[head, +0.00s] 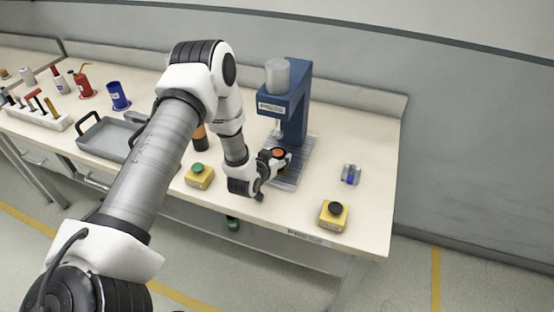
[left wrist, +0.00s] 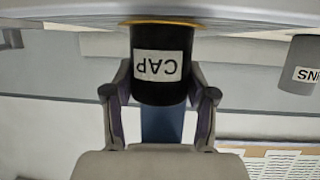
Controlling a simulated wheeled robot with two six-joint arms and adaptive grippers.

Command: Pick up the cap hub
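The cap hub (left wrist: 162,75) is a black cylinder with a white label reading CAP, upside down in the left wrist view. An orange-yellow rim (left wrist: 165,23) shows at its upper end in that picture, against a pale surface. My left gripper (left wrist: 160,92) has one finger on each side of the hub, very close to it. Whether the fingers press on it cannot be told. In the head view my left gripper (head: 276,160) is low at the foot of the blue press (head: 293,112), and my arm hides much there. My right gripper is not in view.
A grey labelled cylinder (left wrist: 301,65) stands to the side in the wrist view. On the bench, a yellow box with a green button (head: 199,177), one with a black button (head: 333,216) and a small grey-blue part (head: 351,174) flank the press. A grey tray (head: 104,140) lies left.

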